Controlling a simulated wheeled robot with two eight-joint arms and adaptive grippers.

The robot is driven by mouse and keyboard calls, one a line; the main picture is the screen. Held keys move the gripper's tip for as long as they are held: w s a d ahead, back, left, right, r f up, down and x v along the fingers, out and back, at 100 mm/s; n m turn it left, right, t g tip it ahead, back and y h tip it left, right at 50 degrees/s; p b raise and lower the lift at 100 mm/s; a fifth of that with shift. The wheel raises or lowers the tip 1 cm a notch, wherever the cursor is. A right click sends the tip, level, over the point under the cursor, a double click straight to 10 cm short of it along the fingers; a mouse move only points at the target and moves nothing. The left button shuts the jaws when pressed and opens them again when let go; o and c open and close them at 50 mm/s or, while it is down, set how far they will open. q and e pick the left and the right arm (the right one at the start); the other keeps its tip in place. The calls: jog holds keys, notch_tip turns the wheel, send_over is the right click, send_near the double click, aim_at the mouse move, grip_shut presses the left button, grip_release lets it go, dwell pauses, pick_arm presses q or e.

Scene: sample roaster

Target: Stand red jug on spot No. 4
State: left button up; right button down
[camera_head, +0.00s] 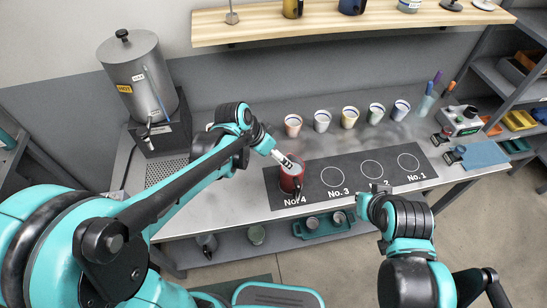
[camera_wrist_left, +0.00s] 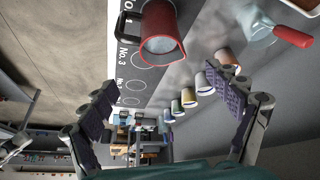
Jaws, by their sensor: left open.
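The red jug (camera_head: 291,181) stands upright on the dark mat (camera_head: 349,176), over the place marked No. 4; it covers most of that spot's circle. In the left wrist view the red jug (camera_wrist_left: 160,38) shows its open rim, near the top of the picture. My left gripper (camera_head: 287,161) is open, close to the jug's top in the head view. In the wrist view its fingers (camera_wrist_left: 168,95) are spread apart with nothing between their tips. Whether a finger touches the jug I cannot tell. My right gripper (camera_head: 376,190) is low at the bench's front edge; its jaws are unclear.
A row of several cups (camera_head: 322,121) stands behind the mat. A metal canister machine (camera_head: 143,80) stands at the back left. Spots No. 3 to No. 1 are bare. A wooden shelf (camera_head: 340,22) hangs above the back. A blue pad (camera_head: 484,155) lies at the right.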

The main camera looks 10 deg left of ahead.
pick_arm(q)
jog(key=s+a+r+n+t+y, duration=0.1)
jog(key=s+a+r+n+y, duration=0.1)
jog(key=s+a+n, duration=0.2)
jog(key=s+a+r+n+t+y, duration=0.2)
jog(key=s+a+n, duration=0.2)
jog(key=s+a, duration=0.4)
jog(key=s, duration=0.2)
jog(key=shift+s+a+r+t, duration=0.25)
jog(key=shift+s+r+t, duration=0.05)
jog(key=shift+r, duration=0.1)
jog(key=shift+f, duration=0.1)
